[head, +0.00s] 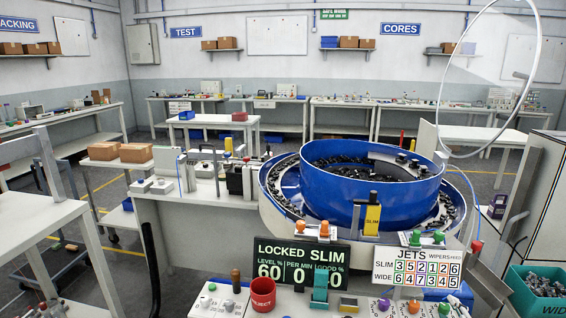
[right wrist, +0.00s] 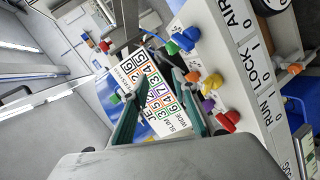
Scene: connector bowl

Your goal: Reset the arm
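My right gripper (right wrist: 152,78) shows in the right wrist view, with two dark teal fingers spread apart. I see nothing held between them. Beyond the fingers is the white jets sign (right wrist: 158,96), tilted in this view; it also shows in the head view (head: 416,268). The control console (right wrist: 238,75), with coloured knobs and the words RUN, LOCK and AIR, lies to the right of the fingers. My left gripper is not in view.
A blue feeder bowl (head: 345,203) with dark parts stands behind the green level sign (head: 300,264). A red cup (head: 263,295) stands on the console front (head: 225,300). A teal bin (head: 535,295) is at right. A white table (head: 30,225) is at left.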

